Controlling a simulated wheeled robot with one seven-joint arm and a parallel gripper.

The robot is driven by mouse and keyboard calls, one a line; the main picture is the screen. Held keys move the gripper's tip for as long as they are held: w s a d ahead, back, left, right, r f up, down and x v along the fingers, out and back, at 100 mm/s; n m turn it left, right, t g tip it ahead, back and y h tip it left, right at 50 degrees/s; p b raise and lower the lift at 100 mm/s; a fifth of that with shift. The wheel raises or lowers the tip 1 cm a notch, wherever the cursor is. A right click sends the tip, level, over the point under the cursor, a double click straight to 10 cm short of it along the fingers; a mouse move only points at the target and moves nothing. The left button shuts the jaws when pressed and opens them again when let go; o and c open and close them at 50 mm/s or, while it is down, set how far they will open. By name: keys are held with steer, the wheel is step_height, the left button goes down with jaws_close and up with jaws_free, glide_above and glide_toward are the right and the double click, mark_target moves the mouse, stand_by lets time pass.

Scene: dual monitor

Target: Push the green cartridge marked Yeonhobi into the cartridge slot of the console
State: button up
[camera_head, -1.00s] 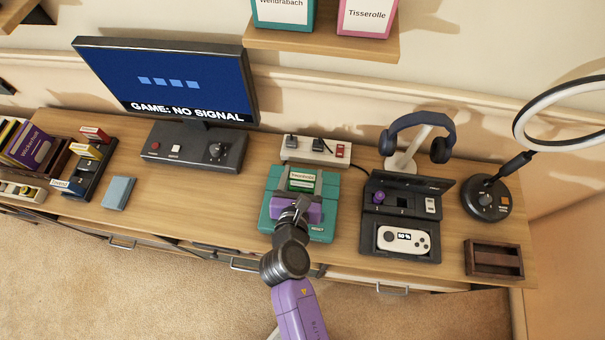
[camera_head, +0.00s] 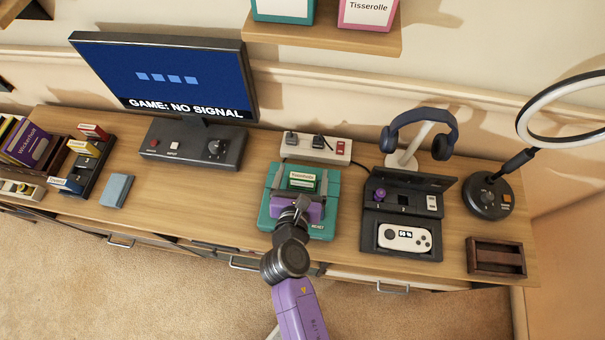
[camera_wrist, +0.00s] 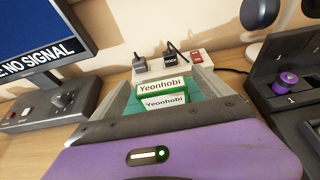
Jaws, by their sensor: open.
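The green cartridge (camera_head: 303,181) has white labels, and in the wrist view the cartridge (camera_wrist: 164,86) reads Yeonhobi on its top and front. It stands upright at the teal console (camera_head: 328,205); how deep it sits in the slot I cannot tell. My gripper (camera_head: 300,196) is over the front part of the console, just in front of the cartridge. In the wrist view its two grey fingers are spread apart, with the cartridge showing between them, not visibly gripped. My purple gripper body hides the console's front middle and the lower part of the cartridge.
A monitor (camera_head: 165,75) reads "GAME: NO SIGNAL". A power strip (camera_head: 316,148) lies behind the console. A dark case with a white controller (camera_head: 404,238) stands close on the right. A control box (camera_head: 194,145) is on the left, with bare desk between it and the console.

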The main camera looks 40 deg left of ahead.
steer(key=shift+s, duration=0.1)
steer(key=v, duration=0.7)
steer(key=shift+s+d+r, duration=0.1)
steer(key=shift+s+d, duration=0.05)
steer(key=shift+s, duration=0.1)
stand_by(0.4)
